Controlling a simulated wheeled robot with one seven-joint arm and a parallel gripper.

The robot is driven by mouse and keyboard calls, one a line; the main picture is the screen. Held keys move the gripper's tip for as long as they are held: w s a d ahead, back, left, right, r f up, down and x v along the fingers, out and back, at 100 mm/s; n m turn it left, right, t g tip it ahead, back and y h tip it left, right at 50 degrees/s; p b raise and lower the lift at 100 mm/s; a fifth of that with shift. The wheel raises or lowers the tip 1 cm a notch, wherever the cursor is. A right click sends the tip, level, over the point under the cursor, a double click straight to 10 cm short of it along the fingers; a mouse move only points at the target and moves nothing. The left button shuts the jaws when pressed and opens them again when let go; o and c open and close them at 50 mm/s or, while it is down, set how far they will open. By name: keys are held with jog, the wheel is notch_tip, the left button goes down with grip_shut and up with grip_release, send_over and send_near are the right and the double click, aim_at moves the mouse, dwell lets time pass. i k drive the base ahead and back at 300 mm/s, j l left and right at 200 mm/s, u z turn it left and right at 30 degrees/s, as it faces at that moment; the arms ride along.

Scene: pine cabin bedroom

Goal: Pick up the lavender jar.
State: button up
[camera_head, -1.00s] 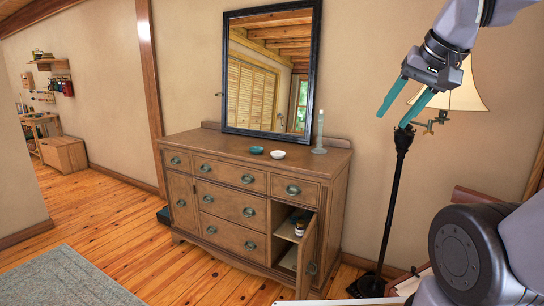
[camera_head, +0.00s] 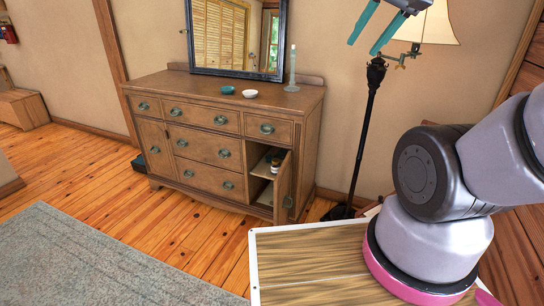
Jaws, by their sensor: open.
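A small jar (camera_head: 275,166) stands on a shelf inside the open right-hand compartment of the wooden dresser (camera_head: 200,187). It looks dark with a pale label, and it is too small to tell whether it is lavender. The half-open door (camera_head: 284,188) stands close in front of it on the right. No other jar is clear to see. My gripper (camera_head: 363,45) is open and empty at the top of the view. Its two teal fingers point down and left, and it is well above and to the right of the compartment.
A teal bowl (camera_head: 228,90), a white bowl (camera_head: 249,94) and a pale candlestick (camera_head: 292,70) stand on the dresser top before a mirror (camera_head: 235,40). A floor lamp (camera_head: 366,130) stands right of the dresser. Wooden floor (camera_head: 190,237) and a grey rug (camera_head: 80,262) lie clear in front.

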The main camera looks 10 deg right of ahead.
aim_at(275, 165)
jog(key=i+l+u, duration=0.2)
jog(key=i+u, duration=0.15)
jog(key=i, duration=0.15)
jog(key=i+l+u, duration=0.4)
jog(key=i+l, duration=0.35)
